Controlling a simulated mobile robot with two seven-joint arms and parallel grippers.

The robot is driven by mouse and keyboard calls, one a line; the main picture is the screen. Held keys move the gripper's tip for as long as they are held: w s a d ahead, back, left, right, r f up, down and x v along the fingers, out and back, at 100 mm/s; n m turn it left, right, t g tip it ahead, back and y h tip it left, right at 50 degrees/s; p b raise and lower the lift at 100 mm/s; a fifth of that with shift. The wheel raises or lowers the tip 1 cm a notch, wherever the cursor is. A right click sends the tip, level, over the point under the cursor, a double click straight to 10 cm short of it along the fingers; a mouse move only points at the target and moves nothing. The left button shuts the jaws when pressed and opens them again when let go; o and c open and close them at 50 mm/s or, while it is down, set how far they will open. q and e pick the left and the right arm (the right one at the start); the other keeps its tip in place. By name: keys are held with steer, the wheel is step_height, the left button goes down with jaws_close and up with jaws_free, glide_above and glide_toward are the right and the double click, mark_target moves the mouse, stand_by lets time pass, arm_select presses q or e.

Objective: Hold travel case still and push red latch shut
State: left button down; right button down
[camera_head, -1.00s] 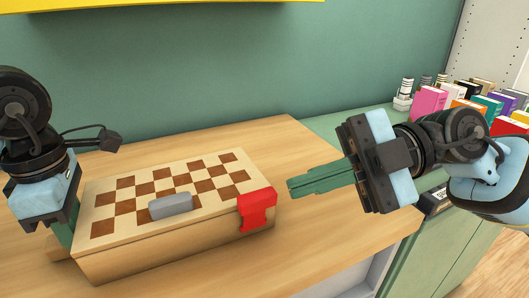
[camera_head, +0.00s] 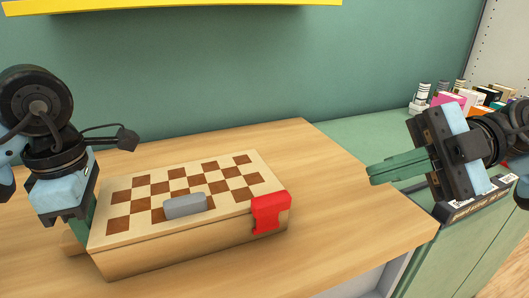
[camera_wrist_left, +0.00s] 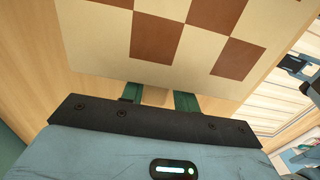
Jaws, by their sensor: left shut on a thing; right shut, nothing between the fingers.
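The travel case (camera_head: 150,252) is a wooden box with a checkered top, lying on the wooden counter. A grey handle (camera_head: 185,205) sits on the front part of its top. The red latch (camera_head: 270,212) is at its front right corner, lying over the front edge. My left gripper (camera_head: 85,232) is at the case's left end, shut on it; its fingertips are partly hidden. In the left wrist view the checkered top (camera_wrist_left: 180,40) lies right in front of the green fingers. My right gripper (camera_head: 372,175) is shut and empty, in the air to the right of the latch, clear of the case.
The wooden counter (camera_head: 320,160) is bare between the case and my right gripper. A green cabinet (camera_head: 390,130) adjoins on the right, with several colourful boxes (camera_head: 470,100) at its back. A yellow shelf (camera_head: 170,7) hangs above on the green wall.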

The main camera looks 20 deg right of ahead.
arm_select(q)
steer(key=c, duration=1)
jaws_free()
steer(key=shift+o, duration=0.2)
step_height(320, 180, up, 12)
steer(key=shift+s+f, duration=0.1)
